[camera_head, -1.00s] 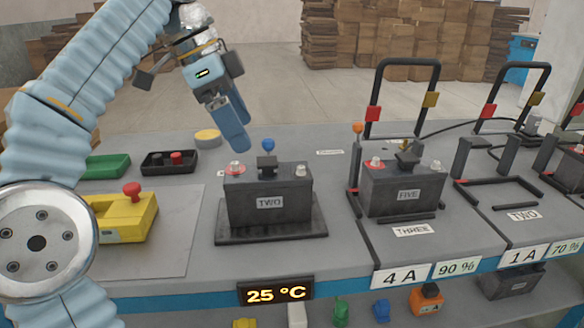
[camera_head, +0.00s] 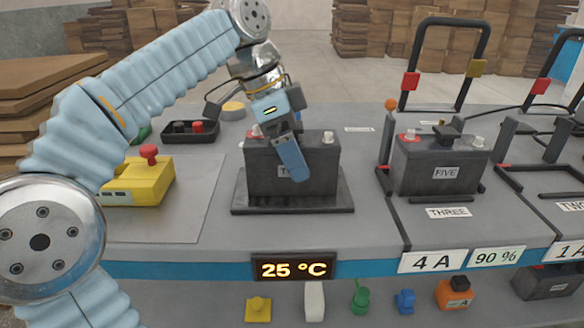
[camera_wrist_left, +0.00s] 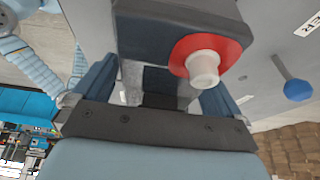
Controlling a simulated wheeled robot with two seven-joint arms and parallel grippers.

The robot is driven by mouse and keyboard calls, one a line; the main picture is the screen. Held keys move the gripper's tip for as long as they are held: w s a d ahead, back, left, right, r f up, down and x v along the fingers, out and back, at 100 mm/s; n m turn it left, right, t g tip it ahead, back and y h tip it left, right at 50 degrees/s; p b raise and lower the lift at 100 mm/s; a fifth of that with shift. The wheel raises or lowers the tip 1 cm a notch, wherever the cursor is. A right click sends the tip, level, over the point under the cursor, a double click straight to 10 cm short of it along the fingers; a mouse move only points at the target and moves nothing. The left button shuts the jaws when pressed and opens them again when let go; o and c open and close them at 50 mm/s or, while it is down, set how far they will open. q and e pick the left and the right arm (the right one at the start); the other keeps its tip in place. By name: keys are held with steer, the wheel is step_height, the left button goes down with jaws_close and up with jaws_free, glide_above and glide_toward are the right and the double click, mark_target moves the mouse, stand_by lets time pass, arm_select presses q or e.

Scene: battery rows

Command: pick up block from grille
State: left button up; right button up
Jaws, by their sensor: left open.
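The block looks to be the dark battery marked TWO (camera_head: 320,172), with a red-collared terminal and a pale terminal on top. Contact cannot be told. My right gripper is not in view.
A battery marked FIVE (camera_head: 440,165) stands to the right, beside upright frames with red and yellow clips. A yellow box with a red knob (camera_head: 140,182) and a black tray (camera_head: 190,133) are to the left. Small coloured items sit on the lower shelf.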

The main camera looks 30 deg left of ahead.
arm_select(q)
steer(key=shift+d+f, duration=0.15)
steer(key=shift+f, duration=0.15)
jaws_close()
steer(key=shift+r, duration=0.1)
